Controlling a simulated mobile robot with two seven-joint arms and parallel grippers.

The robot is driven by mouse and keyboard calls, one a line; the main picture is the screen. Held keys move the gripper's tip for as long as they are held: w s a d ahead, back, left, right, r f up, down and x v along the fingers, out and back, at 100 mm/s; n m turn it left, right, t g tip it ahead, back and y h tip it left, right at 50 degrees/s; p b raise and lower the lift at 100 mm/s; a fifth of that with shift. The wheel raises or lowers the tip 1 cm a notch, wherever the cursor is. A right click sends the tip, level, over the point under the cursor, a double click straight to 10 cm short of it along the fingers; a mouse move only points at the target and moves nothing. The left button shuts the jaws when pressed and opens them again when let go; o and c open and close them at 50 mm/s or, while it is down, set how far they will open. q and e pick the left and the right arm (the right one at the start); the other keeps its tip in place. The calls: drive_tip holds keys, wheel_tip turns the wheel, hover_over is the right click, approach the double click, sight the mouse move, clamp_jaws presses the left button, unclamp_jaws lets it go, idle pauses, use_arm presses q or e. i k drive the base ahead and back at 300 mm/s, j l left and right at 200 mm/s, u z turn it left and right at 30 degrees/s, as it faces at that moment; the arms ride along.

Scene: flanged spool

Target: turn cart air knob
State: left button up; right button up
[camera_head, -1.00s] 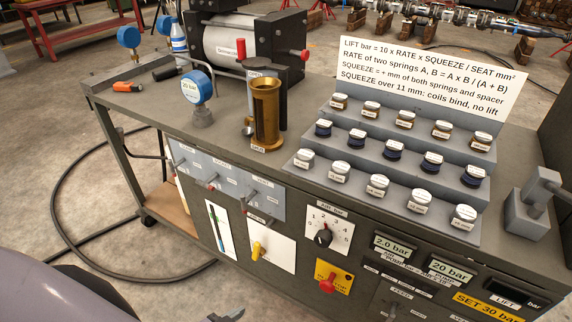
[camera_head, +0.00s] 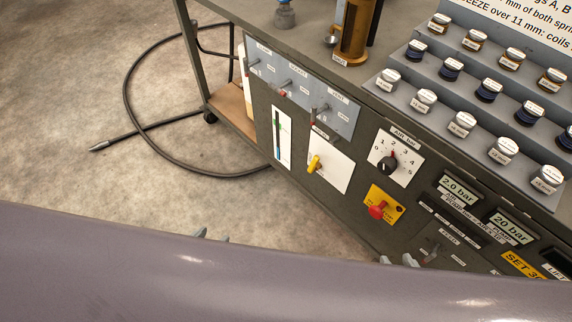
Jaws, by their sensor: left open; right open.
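The air knob (camera_head: 388,163) is a black dial on a white plate (camera_head: 408,167) numbered around its edge and labelled AIR bar, on the cart's front panel. Its red mark points roughly upward, near 2 to 3; the exact reading is too small to tell. My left gripper (camera_head: 213,235) shows only its grey fingertips, left of and below the knob. My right gripper (camera_head: 398,260) shows only fingertips, below the knob and apart from it. Both are open with nothing seen between the fingers; the rest is hidden behind my own smooth purple-grey part at the bottom.
A red knob (camera_head: 377,209) on a yellow plate sits just below the air knob. A yellow lever (camera_head: 315,163) is to its left, with small toggles (camera_head: 285,88) above. Displays (camera_head: 458,189) are to the right. A black hose (camera_head: 128,100) loops on the floor.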

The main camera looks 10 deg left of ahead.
sight(387, 166)
drive_tip(key=k+l+z, duration=0.1)
drive_tip(key=z, duration=0.3)
drive_tip(key=k+l+z, duration=0.1)
drive_tip(key=z, duration=0.35)
drive_tip(key=k+l+z, duration=0.1)
drive_tip(key=z, duration=0.3)
